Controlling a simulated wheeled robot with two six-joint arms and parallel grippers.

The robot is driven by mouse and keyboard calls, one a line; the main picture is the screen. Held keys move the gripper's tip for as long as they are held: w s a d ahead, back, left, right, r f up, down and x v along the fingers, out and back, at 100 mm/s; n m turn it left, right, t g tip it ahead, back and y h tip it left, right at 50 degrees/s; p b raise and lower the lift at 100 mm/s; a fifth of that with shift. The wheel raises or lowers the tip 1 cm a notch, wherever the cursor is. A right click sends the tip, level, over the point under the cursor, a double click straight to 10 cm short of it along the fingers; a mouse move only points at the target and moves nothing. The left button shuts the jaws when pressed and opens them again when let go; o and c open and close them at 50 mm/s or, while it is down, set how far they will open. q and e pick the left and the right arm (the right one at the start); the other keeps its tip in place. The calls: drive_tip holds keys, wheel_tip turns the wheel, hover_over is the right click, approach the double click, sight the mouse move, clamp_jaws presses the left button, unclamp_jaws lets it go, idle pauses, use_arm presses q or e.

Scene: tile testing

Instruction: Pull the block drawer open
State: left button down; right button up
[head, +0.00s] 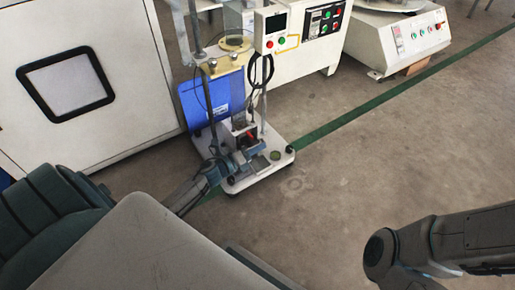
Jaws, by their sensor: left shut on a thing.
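My left gripper (240,158) is low at the front of a small test stand with a white base plate (265,171). It is shut on a part at the front of the stand, which I take to be the block drawer (240,127). The jaws and wrist hide most of the drawer and its grip, so I cannot tell how far out it stands. A small red part shows just beyond the jaws. My right arm enters from the lower right, and its gripper is not in view.
A blue panel (205,104) stands behind the stand at left. A white cabinet (130,100) with a dark-framed window fills the upper left. A white machine with a control panel (324,20) is behind. The concrete floor (370,150) at right is clear, crossed by a green line.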

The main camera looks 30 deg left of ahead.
use_arm(q)
drive_tip(key=s+d+p, duration=0.3)
drive_tip(key=s+d, duration=0.1)
drive_tip(key=d, duration=0.6)
drive_tip(key=shift+d+r+p, duration=0.2)
drive_tip(key=shift+p, duration=0.15)
drive_tip(key=c, duration=1.5)
unclamp_jaws()
drive_tip(key=shift+s+r, duration=0.1)
drive_tip(key=shift+c, duration=0.2)
drive_tip(key=shift+s, duration=0.1)
